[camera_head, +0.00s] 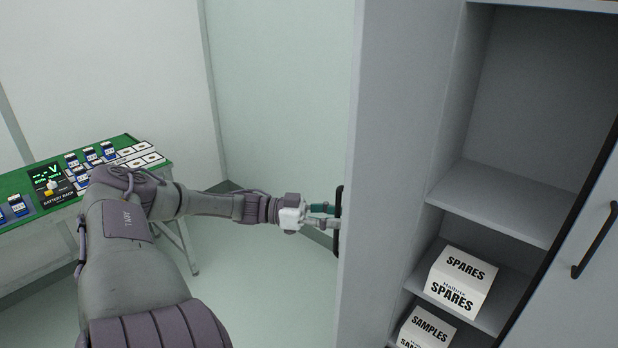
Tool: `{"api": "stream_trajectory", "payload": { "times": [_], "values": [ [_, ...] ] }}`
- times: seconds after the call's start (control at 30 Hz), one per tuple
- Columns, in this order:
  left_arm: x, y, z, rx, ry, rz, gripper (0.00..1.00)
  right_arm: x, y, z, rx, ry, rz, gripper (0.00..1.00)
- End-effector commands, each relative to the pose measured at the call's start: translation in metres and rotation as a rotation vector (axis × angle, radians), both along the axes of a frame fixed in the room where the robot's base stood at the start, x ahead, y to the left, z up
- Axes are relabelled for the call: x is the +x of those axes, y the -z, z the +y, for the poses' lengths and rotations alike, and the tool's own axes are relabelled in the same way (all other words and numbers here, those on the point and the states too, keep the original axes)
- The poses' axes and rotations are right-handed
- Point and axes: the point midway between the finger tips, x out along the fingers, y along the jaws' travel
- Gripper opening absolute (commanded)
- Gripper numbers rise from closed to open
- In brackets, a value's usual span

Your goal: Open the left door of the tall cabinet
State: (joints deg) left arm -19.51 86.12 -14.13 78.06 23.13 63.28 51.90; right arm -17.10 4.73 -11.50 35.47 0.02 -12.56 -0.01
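The tall cabinet stands on the right, and its shelves (497,200) are in plain view. Its left door (400,150) stands open, swung out toward me, with its inner face to the right. The dark handle (338,240) of this door shows at the door's left edge, on its outer face. My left gripper (331,215) reaches from the left to this handle, its fingertips at the bar. The handle and the door edge partly hide the fingertips, so I cannot tell whether they grip it. My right gripper is out of view.
The cabinet's right door (565,270) with a dark handle (595,240) is at the right edge. A SPARES box (460,280) and a SAMPLES box (427,330) sit on lower shelves. A green-topped table (20,185) with small parts stands at left. Floor is clear between.

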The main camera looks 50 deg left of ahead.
Motion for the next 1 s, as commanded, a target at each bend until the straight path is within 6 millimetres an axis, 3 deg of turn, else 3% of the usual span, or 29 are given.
{"api": "stream_trajectory", "payload": {
  "times": [0.6,1.0],
  "values": [
    [-0.070,0.000,0.068,0.004,-0.002,-0.001,0.39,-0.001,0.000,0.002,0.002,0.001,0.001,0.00],
    [-0.082,0.000,0.079,0.001,0.000,0.000,0.39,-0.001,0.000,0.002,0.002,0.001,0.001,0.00]
  ]
}}
